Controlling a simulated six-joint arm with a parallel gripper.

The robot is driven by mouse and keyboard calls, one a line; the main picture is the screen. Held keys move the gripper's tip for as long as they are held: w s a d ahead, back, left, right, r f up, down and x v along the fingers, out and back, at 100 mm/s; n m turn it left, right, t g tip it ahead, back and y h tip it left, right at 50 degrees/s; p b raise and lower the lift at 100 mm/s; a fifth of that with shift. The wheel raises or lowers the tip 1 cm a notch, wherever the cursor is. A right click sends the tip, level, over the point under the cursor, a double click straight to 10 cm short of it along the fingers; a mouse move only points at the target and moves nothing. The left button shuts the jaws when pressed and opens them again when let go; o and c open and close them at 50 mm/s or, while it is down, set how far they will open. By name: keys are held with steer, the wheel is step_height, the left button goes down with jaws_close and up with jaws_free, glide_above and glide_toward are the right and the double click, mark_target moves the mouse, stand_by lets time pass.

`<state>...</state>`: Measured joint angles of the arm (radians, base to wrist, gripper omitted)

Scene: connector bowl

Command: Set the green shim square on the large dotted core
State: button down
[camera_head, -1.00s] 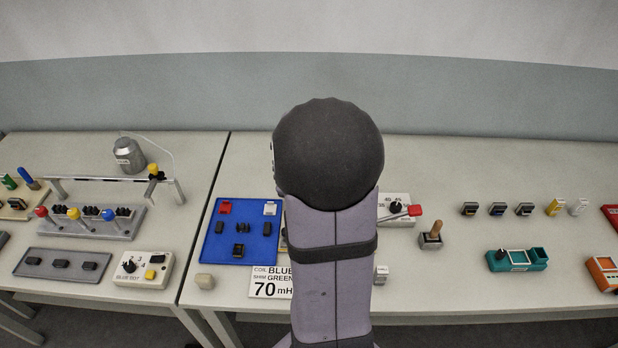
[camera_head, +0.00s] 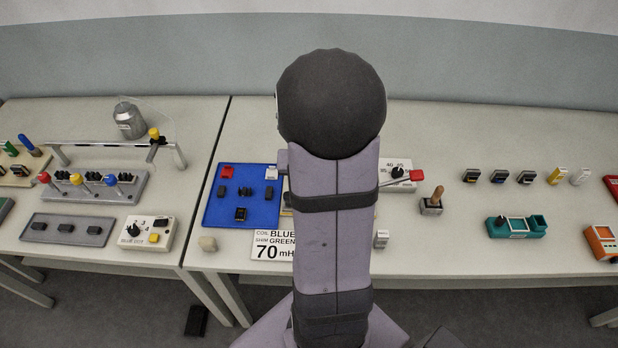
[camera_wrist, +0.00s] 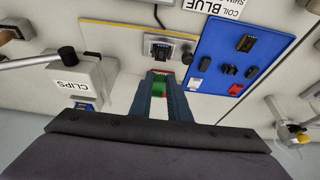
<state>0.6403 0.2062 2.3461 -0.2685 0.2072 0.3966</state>
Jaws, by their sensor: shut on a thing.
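My gripper (camera_wrist: 158,98) shows in the wrist view, its two blue-grey fingers shut on a small green piece (camera_wrist: 159,87), which I take to be the green shim. A grey fixture (camera_wrist: 171,46) with dark parts stands just beyond the fingertips on a pale, yellow-edged board; the held piece appears short of it. I cannot make out dots, so I cannot tell whether the large dotted core is there. In the head view my own arm hides the gripper, the shim and most of this board.
A blue tray (camera_head: 217,214) with dark, red and white pieces lies beside the board; it also shows in the wrist view (camera_wrist: 215,60). A white box marked CLIPS (camera_wrist: 78,82) stands on the other side. A sign reading 70 mH (camera_head: 272,252) lies near the front edge.

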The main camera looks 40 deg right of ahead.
steer(key=shift+f, duration=0.25)
stand_by(0.3)
steer(key=shift+f+b, duration=4)
steer(key=shift+b, duration=0.25)
steer(key=shift+f, duration=0.1)
steer(key=c, duration=1.6)
jaws_free()
steer(key=shift+v, duration=3.7)
